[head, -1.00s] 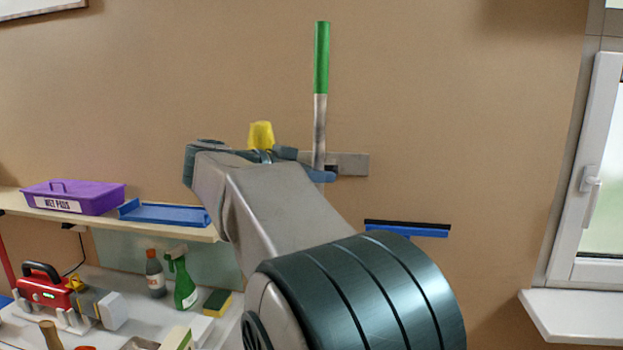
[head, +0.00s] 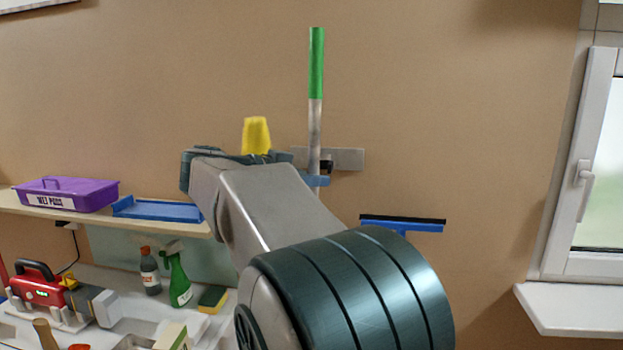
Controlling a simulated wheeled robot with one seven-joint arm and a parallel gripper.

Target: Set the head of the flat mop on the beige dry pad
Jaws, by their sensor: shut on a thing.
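The flat mop (head: 315,125) stands near upright in front of the wall, with a green grip at the top and a grey shaft below. My gripper (head: 317,180) is mostly hidden behind my arm; what shows of it is at the shaft, shut on it. The lower shaft and the mop head are hidden behind my arm. I see no beige dry pad in this view.
A wooden shelf (head: 70,215) at left carries a purple box (head: 75,185) lettered for wet pads and a blue tray (head: 160,210). A grey wall plate (head: 345,158), a yellow object (head: 256,136) and a blue squeegee (head: 405,224) are at the wall. Bottles stand on the counter below.

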